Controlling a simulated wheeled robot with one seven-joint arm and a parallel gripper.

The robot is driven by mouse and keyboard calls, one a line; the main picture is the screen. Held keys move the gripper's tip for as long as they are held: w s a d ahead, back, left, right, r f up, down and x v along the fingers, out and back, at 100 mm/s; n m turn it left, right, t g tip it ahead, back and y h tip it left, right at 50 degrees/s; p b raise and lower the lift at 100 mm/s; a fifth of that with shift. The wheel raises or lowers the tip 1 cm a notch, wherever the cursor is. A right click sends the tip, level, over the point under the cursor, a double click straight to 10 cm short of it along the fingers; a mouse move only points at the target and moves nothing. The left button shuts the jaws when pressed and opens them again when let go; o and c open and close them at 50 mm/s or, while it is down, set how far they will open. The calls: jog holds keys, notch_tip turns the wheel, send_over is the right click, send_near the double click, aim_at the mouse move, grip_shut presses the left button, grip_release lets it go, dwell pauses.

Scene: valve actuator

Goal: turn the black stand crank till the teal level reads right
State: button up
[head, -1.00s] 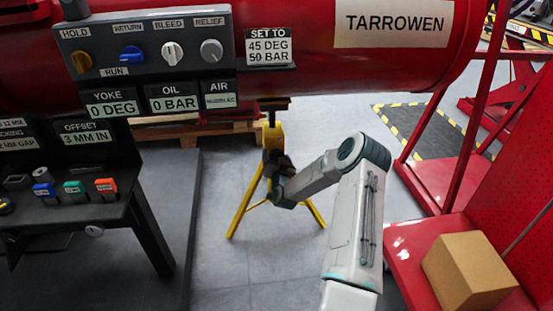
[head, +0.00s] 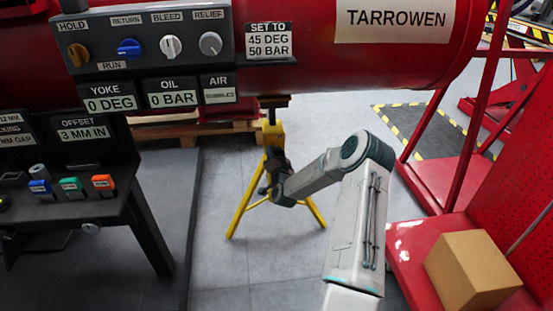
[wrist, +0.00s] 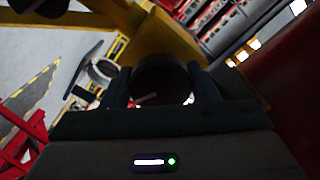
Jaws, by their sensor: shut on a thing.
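The yellow tripod stand (head: 240,207) stands under the red cylinder in the head view. Its black crank is a dark shape at the stand's head, mostly hidden by my gripper (head: 272,178). In the wrist view my gripper (wrist: 160,88) has its two dark fingers on either side of a dark round grip of the crank (wrist: 160,72), shut on it. The yellow stand (wrist: 165,35) fills the top there. The offset panel (head: 85,130) reads 3 MM IN. I cannot pick out the teal level with certainty.
The red cylinder (head: 300,70) hangs low above the stand. A dark bench (head: 85,210) with coloured blocks is at left. A red cart (head: 420,255) with a cardboard box (head: 470,270) is at right. Grey floor around the stand is clear.

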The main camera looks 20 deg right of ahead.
jog(key=m+b, duration=0.1)
jog(key=m, duration=0.2)
jog(key=shift+m, duration=0.4)
jog(key=shift+m+b, duration=0.6)
jog(key=shift+m, duration=1.1)
jog(key=o, duration=1)
jog(key=shift+r, duration=0.1)
jog(key=p+v, duration=0.4)
jog(key=v, duration=1)
jog(key=shift+w, duration=0.1)
